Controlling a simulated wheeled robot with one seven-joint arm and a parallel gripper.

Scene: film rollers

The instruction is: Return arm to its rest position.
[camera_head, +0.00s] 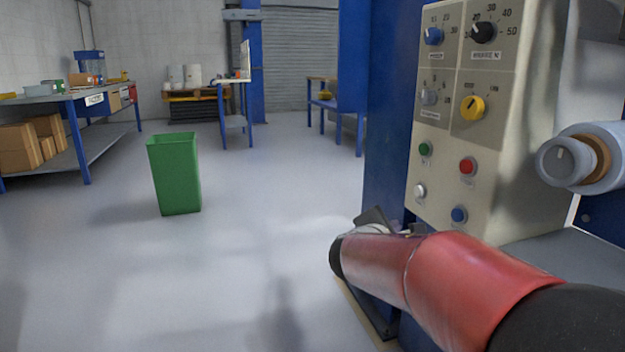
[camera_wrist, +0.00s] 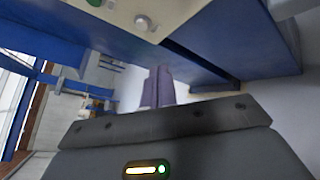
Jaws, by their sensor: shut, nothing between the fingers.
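My arm (camera_head: 455,275), red with black ends, reaches from the lower right across the front of the machine. My gripper shows in the wrist view (camera_wrist: 157,87) with its two grey fingers together and nothing between them. In the head view the gripper is mostly hidden behind the arm's end, below and left of the control panel (camera_head: 445,125). The panel has several knobs and coloured buttons. Its lower edge with a white button (camera_wrist: 142,22) shows at the top of the wrist view, apart from the fingers.
The blue machine frame (camera_head: 388,130) stands close beside my arm. A film roll (camera_head: 600,155) is at the right. A green bin (camera_head: 175,172) stands on open floor. A blue workbench (camera_head: 85,100) with boxes is at the left. The floor between is clear.

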